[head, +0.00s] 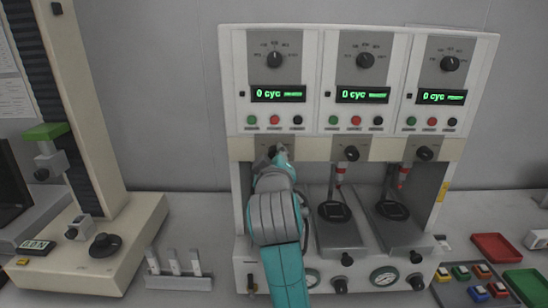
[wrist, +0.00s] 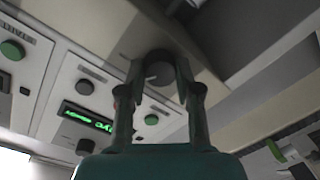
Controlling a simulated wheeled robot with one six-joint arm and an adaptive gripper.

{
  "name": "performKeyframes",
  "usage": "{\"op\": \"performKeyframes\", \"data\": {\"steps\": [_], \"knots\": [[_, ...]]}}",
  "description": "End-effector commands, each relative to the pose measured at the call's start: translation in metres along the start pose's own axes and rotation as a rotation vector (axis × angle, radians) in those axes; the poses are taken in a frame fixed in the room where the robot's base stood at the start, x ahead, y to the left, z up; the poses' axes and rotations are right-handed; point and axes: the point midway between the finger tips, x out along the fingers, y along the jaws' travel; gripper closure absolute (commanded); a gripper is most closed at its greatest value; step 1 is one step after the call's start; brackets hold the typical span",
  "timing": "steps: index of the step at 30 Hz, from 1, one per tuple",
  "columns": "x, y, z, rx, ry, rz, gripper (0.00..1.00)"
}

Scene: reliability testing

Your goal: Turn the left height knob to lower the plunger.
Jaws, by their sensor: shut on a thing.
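The left height knob (wrist: 160,76) is a dark round knob on the cream strip below the left display panel of the tester (head: 237,100). My gripper (head: 279,154) reaches up to it in the head view and covers most of it. In the wrist view, the two fingers of my gripper (wrist: 158,84) stand on either side of the knob, shut on it. The left plunger is hidden behind my arm in the head view. The left display (head: 278,94) reads 0 cyc.
The middle height knob (head: 351,153) and right height knob (head: 424,153) are to the right, with red-and-white plungers (head: 339,175) below. A cream column instrument (head: 85,120) stands left. Coloured trays (head: 497,247) lie at right.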

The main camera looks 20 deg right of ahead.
Motion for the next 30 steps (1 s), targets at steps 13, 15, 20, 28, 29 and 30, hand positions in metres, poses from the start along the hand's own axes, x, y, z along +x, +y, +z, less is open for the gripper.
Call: {"op": "performKeyframes", "data": {"steps": [13,15,20,28,29,30], "knots": [[0.0,-0.0004,0.0017,0.324,0.014,-0.017,1.0],[0.0,-0.0003,0.0018,0.355,0.016,-0.018,1.0],[0.0001,-0.0002,0.0018,0.403,0.019,-0.02,1.0],[0.0001,-0.0002,0.0019,0.431,0.02,-0.021,1.0],[0.0001,-0.0002,0.0019,0.431,0.02,-0.021,1.0],[0.0001,-0.0003,0.0019,0.431,0.02,-0.022,1.0]]}}
